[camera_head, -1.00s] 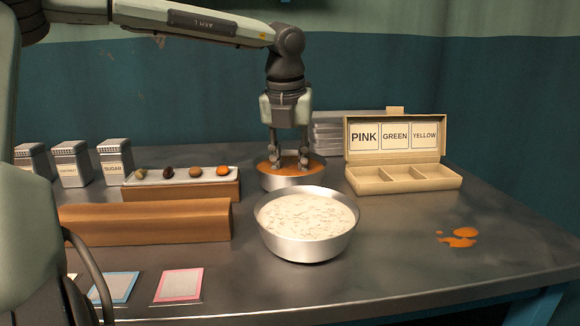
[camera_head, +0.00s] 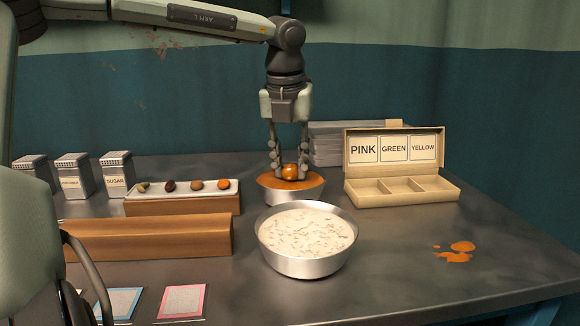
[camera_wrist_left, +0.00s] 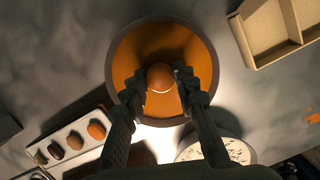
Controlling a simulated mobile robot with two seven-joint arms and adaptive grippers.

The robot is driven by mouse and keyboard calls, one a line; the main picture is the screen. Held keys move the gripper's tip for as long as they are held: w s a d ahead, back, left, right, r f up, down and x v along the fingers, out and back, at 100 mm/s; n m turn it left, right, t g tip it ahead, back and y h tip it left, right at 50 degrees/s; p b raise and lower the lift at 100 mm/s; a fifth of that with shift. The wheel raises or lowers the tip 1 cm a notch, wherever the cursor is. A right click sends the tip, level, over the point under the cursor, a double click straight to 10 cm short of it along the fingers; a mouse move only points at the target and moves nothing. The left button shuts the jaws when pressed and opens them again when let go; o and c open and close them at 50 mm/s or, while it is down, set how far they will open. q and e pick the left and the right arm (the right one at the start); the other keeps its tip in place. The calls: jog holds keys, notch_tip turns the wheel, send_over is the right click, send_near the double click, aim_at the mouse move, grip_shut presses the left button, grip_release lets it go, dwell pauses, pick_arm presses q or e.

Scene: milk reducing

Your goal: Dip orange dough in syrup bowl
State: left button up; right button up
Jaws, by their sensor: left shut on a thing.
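The orange dough ball (camera_head: 290,172) is glossy and held between the fingers of my left gripper (camera_head: 289,168), just above the syrup bowl. The syrup bowl (camera_head: 291,194) is metal and full of orange syrup. In the left wrist view the dough ball (camera_wrist_left: 160,78) sits between the fingertips of the left gripper (camera_wrist_left: 160,84), over the syrup bowl (camera_wrist_left: 117,60). I cannot tell whether the ball's underside still touches the syrup. My right gripper is not in view.
A metal bowl of white, flecked liquid (camera_head: 307,240) stands in front. A tray (camera_head: 150,190) with several small pieces sits on a wooden block at left. Labelled tins (camera_head: 117,173) stand behind it. A three-compartment box (camera_head: 400,190) is at right. Orange spills (camera_head: 454,252) mark the table.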

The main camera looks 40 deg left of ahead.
pick_arm(q)
jog(key=shift+w+a+p+v, duration=0.15)
jog(key=shift+p+v, duration=0.2)
jog(key=shift+v, duration=0.3)
jog(key=shift+w+p+v, duration=0.1)
jog(key=shift+p+v, duration=0.3)
jog(key=shift+v, duration=0.3)
jog(key=shift+w+a+p+v, duration=0.15)
jog(key=shift+p+v, duration=0.2)
jog(key=shift+v, duration=0.3)
jog(key=shift+r, duration=0.1)
jog(key=shift+w+a+p+v, duration=0.15)
jog(key=shift+p+v, duration=0.25)
jog(key=shift+v, duration=0.25)
jog(key=shift+w+p+v, duration=0.1)
jog(key=shift+p+v, duration=0.35)
jog(key=shift+v, duration=0.25)
jog(key=shift+w+a+p+v, duration=0.15)
jog(key=shift+p+v, duration=0.25)
jog(key=shift+v, duration=0.25)
jog(key=shift+s+d, duration=0.1)
